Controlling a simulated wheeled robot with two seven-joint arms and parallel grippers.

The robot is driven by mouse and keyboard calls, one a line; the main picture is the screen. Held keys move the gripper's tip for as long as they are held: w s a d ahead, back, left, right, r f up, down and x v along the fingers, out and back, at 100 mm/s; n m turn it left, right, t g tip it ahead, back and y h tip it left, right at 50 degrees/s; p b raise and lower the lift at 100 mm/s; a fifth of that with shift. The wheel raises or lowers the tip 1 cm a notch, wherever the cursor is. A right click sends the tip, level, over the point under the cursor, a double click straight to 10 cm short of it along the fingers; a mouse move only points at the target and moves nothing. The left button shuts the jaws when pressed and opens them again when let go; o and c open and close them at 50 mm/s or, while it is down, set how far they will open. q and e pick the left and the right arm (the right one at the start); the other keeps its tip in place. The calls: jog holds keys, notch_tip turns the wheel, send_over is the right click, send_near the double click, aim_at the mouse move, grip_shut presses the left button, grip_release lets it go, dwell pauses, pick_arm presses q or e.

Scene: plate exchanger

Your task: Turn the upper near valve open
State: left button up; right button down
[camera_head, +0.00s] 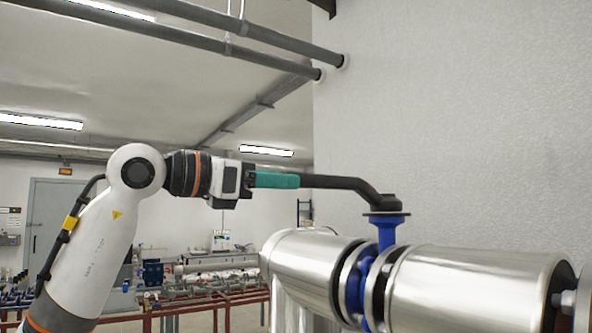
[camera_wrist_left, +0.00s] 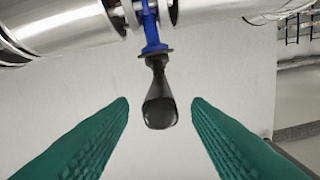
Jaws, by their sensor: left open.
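The valve has a long black lever handle (camera_head: 345,183) on a blue stem (camera_head: 387,232), above a blue valve body between silver pipe sections. The handle runs left from the stem towards my left gripper (camera_head: 298,181), which has teal fingers. In the left wrist view, the handle (camera_wrist_left: 160,103) points towards the camera, and its wide end lies between the two open, ribbed fingertips of my left gripper (camera_wrist_left: 160,101). Gaps show on both sides, so the fingers are apart from it. In the head view the fingers hide the handle's end. My right gripper is out of view.
A large silver pipe (camera_head: 470,285) extends right from the valve, with another silver section (camera_head: 305,262) on its left. A pale textured wall (camera_head: 460,130) stands behind. Red-framed benches with equipment (camera_head: 215,270) are far back. The air above the handle is clear.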

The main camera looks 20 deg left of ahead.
pick_arm(q)
jog(key=shift+p+x, duration=0.55)
jog(key=shift+x, duration=1.45)
jog(key=shift+c, duration=0.5)
grip_shut()
